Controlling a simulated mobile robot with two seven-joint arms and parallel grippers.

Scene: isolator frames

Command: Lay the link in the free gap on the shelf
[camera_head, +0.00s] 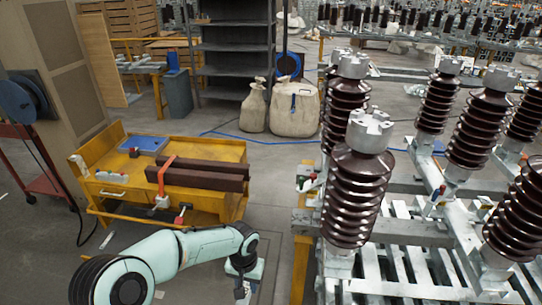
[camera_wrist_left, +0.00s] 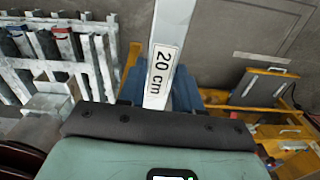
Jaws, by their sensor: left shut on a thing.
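My left gripper (camera_head: 243,273) is low in the middle of the head view, beside the slatted metal frames. In the left wrist view its blue fingers (camera_wrist_left: 158,90) are shut on the link (camera_wrist_left: 172,28), a flat pale grey bar with a "20 cm" label. The link points away from the wrist, toward the top of that view. In the head view the link is too small to make out clearly. A dark metal shelf (camera_head: 233,47) stands at the back; I cannot tell whether it is the task's shelf, and no free gap is clear. My right gripper is not in view.
A yellow workbench (camera_head: 215,150) with brown bars (camera_head: 195,175), a red clamp and a blue tray (camera_head: 144,144) stands left. Tall brown insulators (camera_head: 355,195) rise from slatted pale frames (camera_head: 400,270) at right. Sacks (camera_head: 293,105) stand behind; grey floor lies between.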

